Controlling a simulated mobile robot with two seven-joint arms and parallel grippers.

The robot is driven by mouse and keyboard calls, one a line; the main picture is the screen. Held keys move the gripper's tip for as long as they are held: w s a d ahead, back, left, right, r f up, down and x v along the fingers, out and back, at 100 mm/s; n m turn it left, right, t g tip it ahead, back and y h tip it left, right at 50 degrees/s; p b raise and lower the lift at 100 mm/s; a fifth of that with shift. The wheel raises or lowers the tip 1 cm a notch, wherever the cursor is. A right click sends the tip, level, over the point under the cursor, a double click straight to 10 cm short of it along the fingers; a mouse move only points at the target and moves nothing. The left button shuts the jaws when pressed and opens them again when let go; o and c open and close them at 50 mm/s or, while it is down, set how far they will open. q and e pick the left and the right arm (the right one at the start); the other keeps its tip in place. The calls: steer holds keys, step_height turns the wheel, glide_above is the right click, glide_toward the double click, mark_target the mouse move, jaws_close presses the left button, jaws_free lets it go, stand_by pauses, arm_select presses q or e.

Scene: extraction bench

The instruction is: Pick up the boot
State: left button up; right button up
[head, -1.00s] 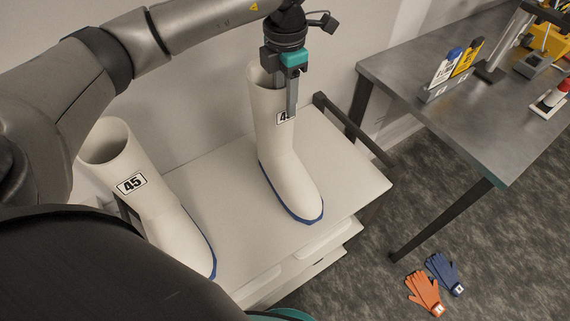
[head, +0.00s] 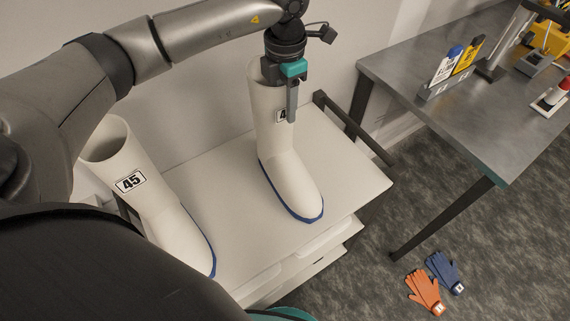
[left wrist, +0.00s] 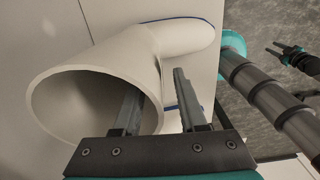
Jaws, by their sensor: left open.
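A tall white boot (head: 275,135) with a blue sole edge and a "45" label stands upright on the white cabinet top. My left gripper (head: 291,112) is at the top of its shaft, pointing down. In the left wrist view the gripper (left wrist: 155,100) is open, with one finger inside the mouth of the boot (left wrist: 95,85) and the other outside, the shaft wall between them. The wall is not clamped. A second, similar white boot (head: 165,210) with a "45" label stands to the left, partly hidden by my arm and body.
The white cabinet top (head: 335,160) has a dark rail (head: 350,130) along its right end. A grey metal table (head: 440,115) with card holders stands at right. Orange gloves (head: 424,290) and blue gloves (head: 445,272) lie on the carpet. A dark gripper-like part shows at the left wrist view's right edge.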

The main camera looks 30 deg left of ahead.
arm_select(q)
jaws_close()
stand_by(0.3)
stand_by(1.1)
steer(key=shift+r, duration=0.1)
